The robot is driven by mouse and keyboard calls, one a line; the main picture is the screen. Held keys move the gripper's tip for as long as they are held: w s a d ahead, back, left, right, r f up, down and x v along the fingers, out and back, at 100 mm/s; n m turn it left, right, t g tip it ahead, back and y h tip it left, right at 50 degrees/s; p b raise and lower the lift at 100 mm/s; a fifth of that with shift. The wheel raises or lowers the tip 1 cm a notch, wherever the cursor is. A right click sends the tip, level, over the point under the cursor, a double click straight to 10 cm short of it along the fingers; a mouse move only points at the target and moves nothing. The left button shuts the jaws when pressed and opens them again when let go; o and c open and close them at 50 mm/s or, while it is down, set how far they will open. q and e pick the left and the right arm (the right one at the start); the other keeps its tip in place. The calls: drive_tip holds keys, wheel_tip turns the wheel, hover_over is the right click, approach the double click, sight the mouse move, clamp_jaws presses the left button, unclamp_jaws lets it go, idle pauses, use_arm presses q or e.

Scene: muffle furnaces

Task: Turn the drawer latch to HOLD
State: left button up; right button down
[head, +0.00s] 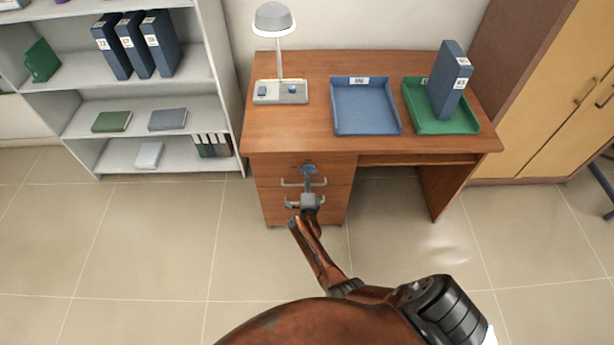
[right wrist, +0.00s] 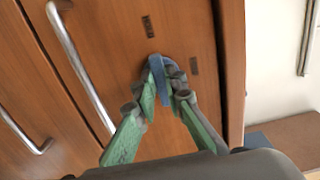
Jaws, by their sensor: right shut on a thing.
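The drawer latch (right wrist: 158,68) is a blue-grey knob on the wooden top drawer front, between two small dark marks in the right wrist view. It also shows in the head view (head: 309,169) near the top of the desk's drawer unit. My right gripper (right wrist: 166,84) is shut on the latch, one finger on each side of it. In the head view my right gripper (head: 310,183) reaches the drawer front from below. The writing on the marks is too small to read. My left gripper is not in view.
The wooden desk (head: 300,139) carries a lamp (head: 275,22), a blue tray (head: 392,130) and a green tray (head: 465,124) with a blue binder (head: 447,80). Drawer handles (right wrist: 75,62) lie close to the gripper. A shelf (head: 185,69) stands left, a cabinet (head: 560,100) right. The floor in front is clear.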

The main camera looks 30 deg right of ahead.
drive_tip(key=shift+w+a, duration=0.1)
drive_tip(key=shift+a, duration=0.1)
drive_tip(key=c, duration=2.1)
unclamp_jaws()
drive_tip(key=shift+o, duration=0.6)
drive_tip(key=shift+d, duration=0.15)
